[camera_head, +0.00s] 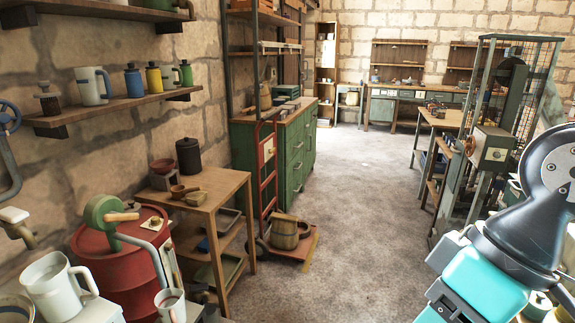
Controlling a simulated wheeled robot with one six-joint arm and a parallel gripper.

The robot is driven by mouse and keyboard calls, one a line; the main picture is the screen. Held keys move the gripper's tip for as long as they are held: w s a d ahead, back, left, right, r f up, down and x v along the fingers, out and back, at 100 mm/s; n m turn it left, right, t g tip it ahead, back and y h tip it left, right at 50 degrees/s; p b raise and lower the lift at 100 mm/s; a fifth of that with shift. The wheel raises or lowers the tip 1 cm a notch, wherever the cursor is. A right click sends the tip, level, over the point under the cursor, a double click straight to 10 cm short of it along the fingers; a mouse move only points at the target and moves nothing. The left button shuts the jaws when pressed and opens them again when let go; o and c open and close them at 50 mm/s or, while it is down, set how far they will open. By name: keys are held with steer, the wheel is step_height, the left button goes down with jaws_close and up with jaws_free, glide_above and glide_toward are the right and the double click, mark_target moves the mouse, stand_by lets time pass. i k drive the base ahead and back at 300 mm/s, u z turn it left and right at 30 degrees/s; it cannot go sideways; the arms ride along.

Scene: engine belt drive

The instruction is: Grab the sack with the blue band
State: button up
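I see no sack that clearly carries a blue band. A small tan, sack-like shape (264,98) stands on the near end of the green cabinet (300,160), partly behind the red hand truck's uprights; it is too small to tell what it is or whether it has a band. Another pale tan shape (352,98) sits on a small stand at the back and is also too small to make out. Teal and black links of my arm fill the lower right, but my gripper's fingers do not show.
A wooden side table (215,190) and a red drum (115,265) stand at the left. The red hand truck (268,165) holds a wooden bucket (285,233). A wire-caged machine (495,120) stands at the right. The grey floor (350,220) between is clear towards the back benches.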

mark_target(284, 232)
steer(key=i, duration=3.55)
steer(key=u, duration=1.15)
